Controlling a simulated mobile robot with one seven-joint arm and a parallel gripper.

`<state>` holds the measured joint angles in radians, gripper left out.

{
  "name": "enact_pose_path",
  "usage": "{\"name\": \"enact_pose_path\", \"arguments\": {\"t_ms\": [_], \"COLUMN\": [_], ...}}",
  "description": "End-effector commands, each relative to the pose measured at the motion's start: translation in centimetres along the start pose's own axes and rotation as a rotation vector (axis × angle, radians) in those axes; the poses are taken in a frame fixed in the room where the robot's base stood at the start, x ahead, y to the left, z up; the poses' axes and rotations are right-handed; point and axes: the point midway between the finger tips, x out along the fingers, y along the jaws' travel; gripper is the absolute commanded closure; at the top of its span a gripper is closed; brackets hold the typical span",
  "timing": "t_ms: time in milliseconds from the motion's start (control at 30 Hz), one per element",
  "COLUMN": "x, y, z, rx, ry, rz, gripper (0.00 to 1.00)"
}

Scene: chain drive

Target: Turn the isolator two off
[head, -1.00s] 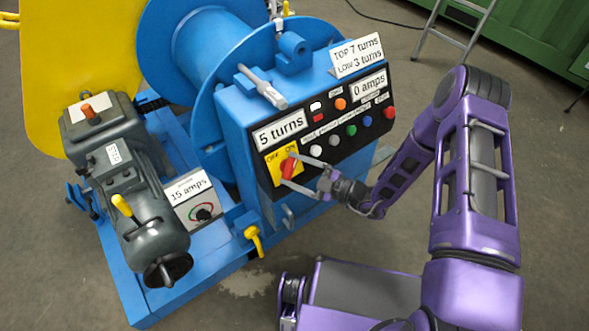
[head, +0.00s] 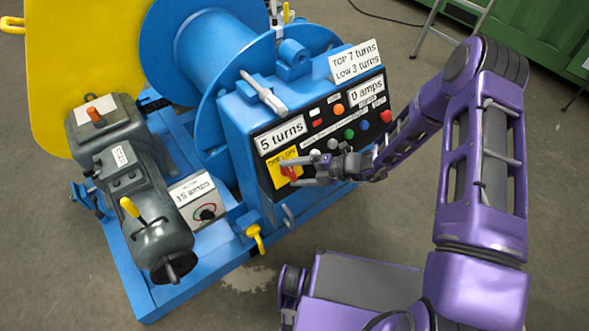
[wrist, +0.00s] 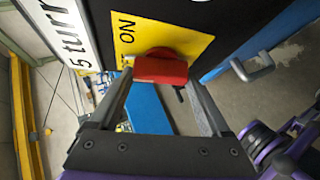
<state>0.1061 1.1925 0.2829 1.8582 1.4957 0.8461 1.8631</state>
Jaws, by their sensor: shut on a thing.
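The isolator is a red rotary knob (head: 290,173) on a yellow plate (head: 278,178) at the lower left of the black control panel. The plate carries OFF and ON lettering, partly covered by my gripper in the head view. My gripper (head: 287,172) reaches in from the right, one finger above the knob and one below, and is shut on it. In the wrist view the red knob (wrist: 160,69) lies crosswise between the fingertips, with the word ON on the yellow plate (wrist: 190,45) beside it. No number is readable on this isolator.
Coloured buttons (head: 349,134) and a red button (head: 386,117) sit on the panel close to my arm. A metal handle (wrist: 252,66) sticks out beside the plate. A grey motor (head: 145,200) and a dial box (head: 207,212) stand to the left.

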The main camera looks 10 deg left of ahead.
Motion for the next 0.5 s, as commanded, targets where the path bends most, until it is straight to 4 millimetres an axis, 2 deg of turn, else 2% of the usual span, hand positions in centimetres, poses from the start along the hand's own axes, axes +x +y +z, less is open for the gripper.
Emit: {"name": "enact_pose_path", "arguments": {"t_ms": [500], "x": [-0.09], "y": [0.23], "z": [0.12], "rx": [-0.366], "ry": [-0.004], "rz": [-0.26], "gripper": [0.74]}}
